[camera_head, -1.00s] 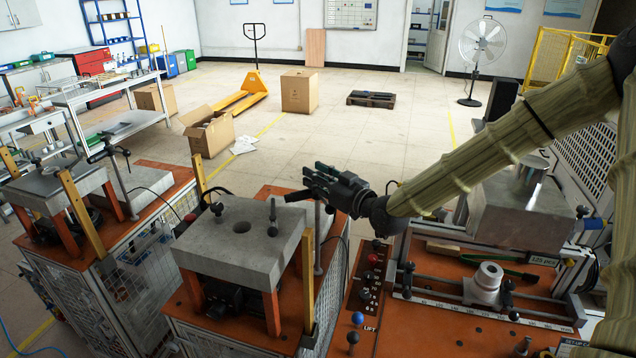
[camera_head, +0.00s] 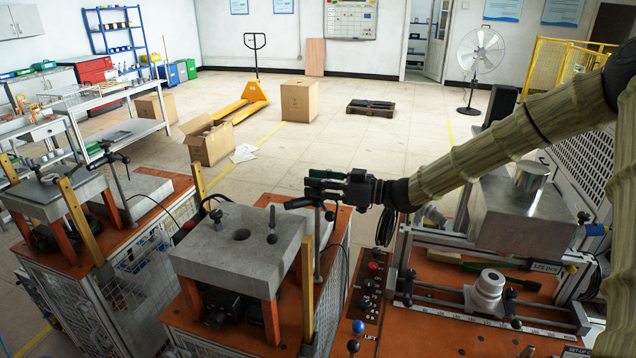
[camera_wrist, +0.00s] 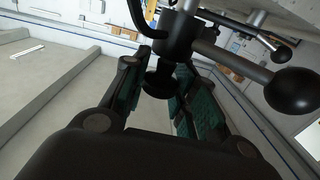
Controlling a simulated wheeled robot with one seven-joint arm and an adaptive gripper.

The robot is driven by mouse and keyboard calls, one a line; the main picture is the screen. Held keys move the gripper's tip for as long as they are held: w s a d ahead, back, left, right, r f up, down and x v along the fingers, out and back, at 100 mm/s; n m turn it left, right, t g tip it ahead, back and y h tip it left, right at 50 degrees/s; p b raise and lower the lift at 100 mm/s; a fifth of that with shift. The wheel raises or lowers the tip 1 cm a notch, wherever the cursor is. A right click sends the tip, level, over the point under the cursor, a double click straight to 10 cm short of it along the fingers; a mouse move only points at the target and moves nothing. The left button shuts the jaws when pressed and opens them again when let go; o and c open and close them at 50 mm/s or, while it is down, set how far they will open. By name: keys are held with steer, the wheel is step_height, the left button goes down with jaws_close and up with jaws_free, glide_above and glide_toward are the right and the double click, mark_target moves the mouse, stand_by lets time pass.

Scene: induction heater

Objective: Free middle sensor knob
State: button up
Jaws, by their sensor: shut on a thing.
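The middle sensor stand is a thin upright post (camera_head: 317,238) beside the grey block of the middle machine. Its black sensor clamp (camera_head: 300,203) sits near the top, just under my gripper (camera_head: 322,185). In the wrist view, a small dark round knob (camera_wrist: 159,82) sits on the clamp body (camera_wrist: 178,38), between the green-padded fingers of my gripper (camera_wrist: 160,92). My gripper is shut on this knob. A black lever with a ball end (camera_wrist: 292,91) sticks out from the clamp to the right. The knob is hidden by the fingers in the head view.
The grey block (camera_head: 235,242) on orange legs stands left of the post. A similar machine (camera_head: 50,195) stands further left. The orange bench (camera_head: 440,335) with control knobs and a grey cylinder (camera_head: 488,290) is at right. Open floor lies behind.

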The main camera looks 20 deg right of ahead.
steer(key=n+g+y, duration=0.1)
steer(key=n+g, duration=0.1)
steer(key=g, duration=0.1)
steer(key=n+g+y, duration=0.1)
steer(key=n+g, duration=0.1)
steer(key=g, duration=0.1)
steer(key=shift+w+n+g+y+b, duration=0.1)
steer(key=shift+n+g+y+b, duration=0.2)
steer(key=shift+n+g, duration=0.1)
steer(key=n+g+b, duration=0.1)
steer(key=n+g, duration=0.2)
steer(key=g, duration=0.2)
steer(key=shift+b, duration=0.35)
steer(key=shift+r+n+g, duration=0.15)
steer(key=shift+n+g, duration=0.25)
steer(key=shift+g, duration=0.2)
steer(key=o, duration=0.9)
steer(key=shift+c, duration=0.2)
steer(key=shift+o, duration=1)
steer(key=shift+s, duration=0.2)
steer(key=shift+w+d+b, duration=0.1)
steer(key=shift+b, duration=0.2)
